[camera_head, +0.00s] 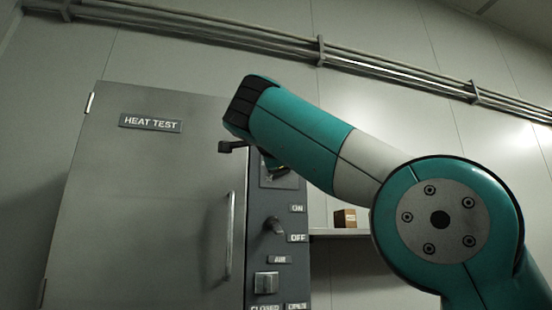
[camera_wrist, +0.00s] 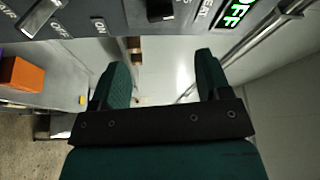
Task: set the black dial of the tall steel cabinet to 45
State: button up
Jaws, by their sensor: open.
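The tall steel cabinet (camera_head: 150,200) stands at left in the head view, with a grey control panel (camera_head: 255,240) along its right side. A black knob (camera_wrist: 160,10), which looks like the dial, is cut off by the top edge of the wrist view; its setting cannot be read. In the head view my arm covers the upper panel, and only part of a plate (camera_head: 283,182) shows below it. My gripper (camera_wrist: 162,75) is open and empty, its two teal fingers apart. The knob lies beyond the fingertips, not between them.
A lit green display (camera_wrist: 236,12) reads OFF beside the knob. Below on the panel are an ON/OFF lever (camera_head: 273,226) and an AIR switch (camera_head: 266,282). The door has a long vertical handle (camera_head: 230,236). A small brown box (camera_head: 345,218) sits on a shelf (camera_head: 340,233) at right.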

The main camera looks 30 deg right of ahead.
jog(key=v, duration=0.6)
jog(key=shift+b, duration=0.35)
jog(key=w+a+f+n+t+y, duration=0.2)
jog(key=w+a+f+n+y, duration=0.45)
jog(key=n, duration=0.35)
jog(key=s+a+f+n+g+y, duration=0.1)
jog(key=a+f+n+g+y, duration=0.3)
jog(key=f, duration=0.6)
jog(key=s+a+f+n+g+y, duration=0.1)
jog(key=a+f+n+y, duration=0.1)
jog(key=f+n, duration=0.6)
jog(key=s+a+f+n+g+y, duration=0.2)
jog(key=s+f+n+g, duration=0.6)
jog(key=s+f, duration=1.8)
jog(key=f+g+y, duration=0.1)
jog(key=g, duration=0.3)
jog(key=shift+s+a+f, duration=0.15)
jog(key=shift+s+f, duration=0.05)
jog(key=shift+s, duration=0.1)
